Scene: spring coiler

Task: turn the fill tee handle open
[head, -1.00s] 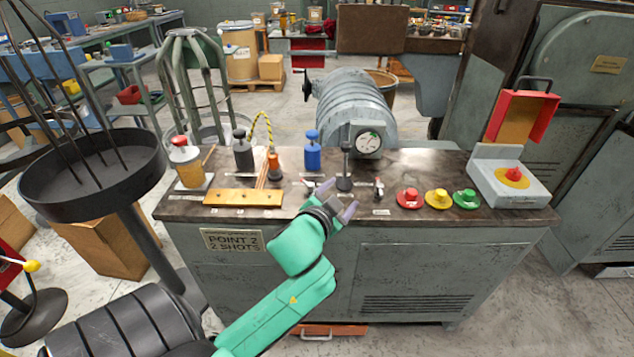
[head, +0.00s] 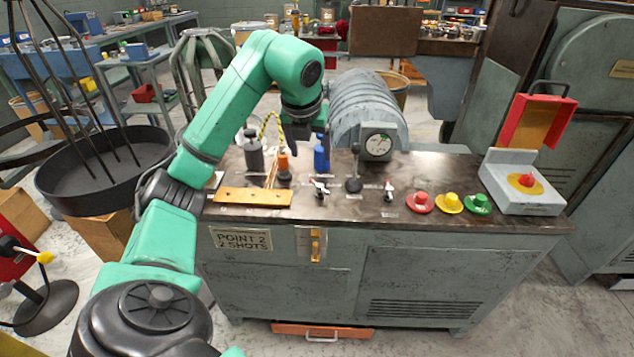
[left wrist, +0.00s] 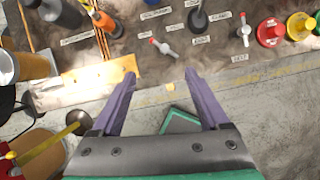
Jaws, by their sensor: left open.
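Two small tee handles stand on the bench top. The left tee handle (head: 320,188) has a pale crossbar and a red part, and also shows in the left wrist view (left wrist: 165,47). The right tee handle (head: 388,190) stands beyond the black-knobbed lever and also shows in the left wrist view (left wrist: 244,32). Their labels are too small to tell which is fill. My left gripper (left wrist: 160,76) is open and empty, its purple fingers pointing down, apart from both handles. In the head view its fingertips are hard to make out. My right gripper is not in view.
A black-knobbed lever (head: 354,172) stands between the tee handles. A blue bottle (head: 321,155), an orange bottle (head: 284,166) and a wooden strip (head: 250,196) are to the left. Red (head: 419,203), yellow (head: 449,202) and green (head: 478,203) buttons are to the right. A gauge (head: 378,146) stands behind.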

